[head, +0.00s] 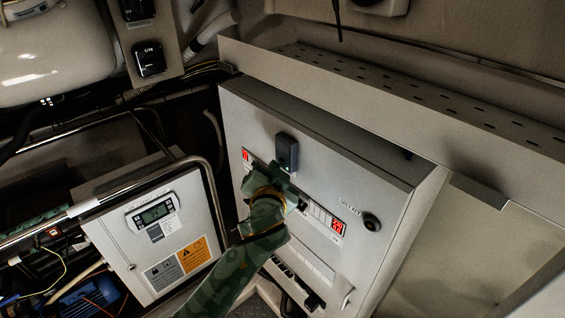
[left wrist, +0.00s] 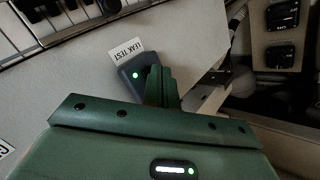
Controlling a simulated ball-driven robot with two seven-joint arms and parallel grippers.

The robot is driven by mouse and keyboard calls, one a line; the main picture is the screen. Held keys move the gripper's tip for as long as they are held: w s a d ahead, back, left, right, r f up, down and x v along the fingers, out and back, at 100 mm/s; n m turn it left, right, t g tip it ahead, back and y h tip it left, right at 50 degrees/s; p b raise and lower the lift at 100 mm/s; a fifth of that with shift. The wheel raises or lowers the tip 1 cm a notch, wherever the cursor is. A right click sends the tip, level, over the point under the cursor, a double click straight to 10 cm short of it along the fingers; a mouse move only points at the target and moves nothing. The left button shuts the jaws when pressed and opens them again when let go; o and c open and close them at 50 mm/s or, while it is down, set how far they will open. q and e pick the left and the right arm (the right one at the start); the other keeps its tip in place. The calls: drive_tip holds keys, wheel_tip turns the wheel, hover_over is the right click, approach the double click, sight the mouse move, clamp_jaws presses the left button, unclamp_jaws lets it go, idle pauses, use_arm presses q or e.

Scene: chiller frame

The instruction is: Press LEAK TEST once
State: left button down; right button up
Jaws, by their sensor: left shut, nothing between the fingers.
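The LEAK TEST button (left wrist: 136,73) is a dark block with a lit green dot, beside its white LEAK TEST label (left wrist: 125,51) in the left wrist view. A dark block (head: 287,152) on the pale cabinet front in the head view looks like the same button; its label is hidden there by my gripper. My left gripper (head: 283,184) is in front of the cabinet, just below this block. Its shut, empty fingers (left wrist: 158,82) overlap the button's right edge in the left wrist view. I cannot tell whether they touch it. My right gripper is out of view.
A perforated ledge (head: 430,95) runs above the cabinet. Dark switches (head: 149,59) sit at upper left.

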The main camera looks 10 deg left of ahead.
use_arm(q)
drive_tip(key=shift+w+d, duration=0.1)
drive_tip(key=shift+w, duration=0.1)
idle(0.5)
idle(0.3)
drive_tip(key=shift+s+a+p, duration=0.35)
drive_tip(key=shift+s+a, duration=0.05)
drive_tip(key=shift+s, duration=0.15)
drive_tip(key=shift+s+a, duration=0.1)
drive_tip(key=s+a+p, duration=0.1)
drive_tip(key=s, duration=0.1)
drive_tip(key=s+a+p, duration=0.1)
drive_tip(key=s+a, duration=0.1)
drive_tip(key=shift+s+a+p, duration=0.25)
drive_tip(key=shift+p, duration=0.1)
idle(0.5)
